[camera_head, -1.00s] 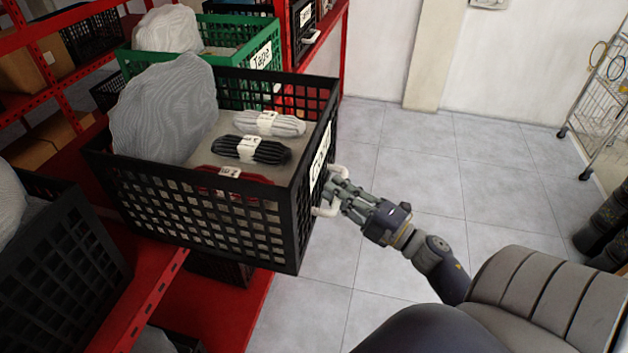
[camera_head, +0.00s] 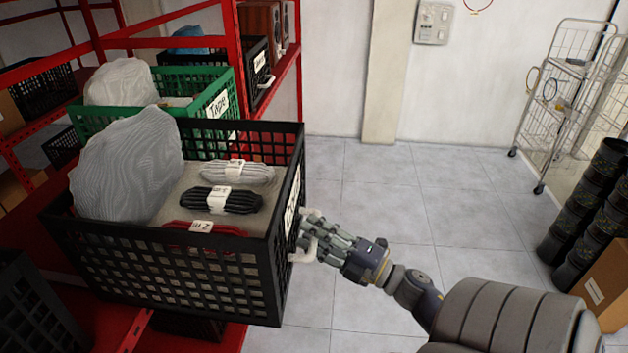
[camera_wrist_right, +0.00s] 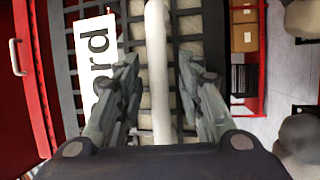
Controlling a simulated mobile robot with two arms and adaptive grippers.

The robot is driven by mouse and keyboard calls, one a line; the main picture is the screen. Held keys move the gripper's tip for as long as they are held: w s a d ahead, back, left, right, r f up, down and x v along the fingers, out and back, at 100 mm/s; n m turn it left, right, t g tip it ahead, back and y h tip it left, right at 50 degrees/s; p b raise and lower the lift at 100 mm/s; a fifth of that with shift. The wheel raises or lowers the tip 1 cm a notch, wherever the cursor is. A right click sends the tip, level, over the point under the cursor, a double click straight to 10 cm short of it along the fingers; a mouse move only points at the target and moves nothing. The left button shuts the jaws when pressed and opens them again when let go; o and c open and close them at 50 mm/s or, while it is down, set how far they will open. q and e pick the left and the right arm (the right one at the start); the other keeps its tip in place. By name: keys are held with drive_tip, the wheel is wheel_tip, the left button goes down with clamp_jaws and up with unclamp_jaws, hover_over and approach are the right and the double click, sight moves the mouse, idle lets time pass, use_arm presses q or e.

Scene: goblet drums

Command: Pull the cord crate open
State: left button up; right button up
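The black cord crate (camera_head: 170,265) juts out from the red shelf over the aisle, with its labelled front facing right. A grey bag and several bundled cords lie in it. Its label (camera_wrist_right: 97,65) shows "ord" in the right wrist view. A white bar handle (camera_head: 302,256) is on the crate's front; it also shows upright in the right wrist view (camera_wrist_right: 158,60). My right gripper (camera_head: 310,232) is at the handle, one finger on each side, with gaps between fingers and bar in the right wrist view (camera_wrist_right: 159,85). My left gripper is not in view.
A green crate labelled "Tape" (camera_head: 215,100) stands behind on the red shelf (camera_head: 190,335). Another black crate (camera_head: 35,310) is at the lower left. The tiled floor (camera_head: 385,200) is clear to the right, up to a wire trolley (camera_head: 560,100) and black stacked items (camera_head: 590,215).

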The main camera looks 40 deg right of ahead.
drive_tip(key=v, duration=1.2)
drive_tip(key=shift+r, duration=0.1)
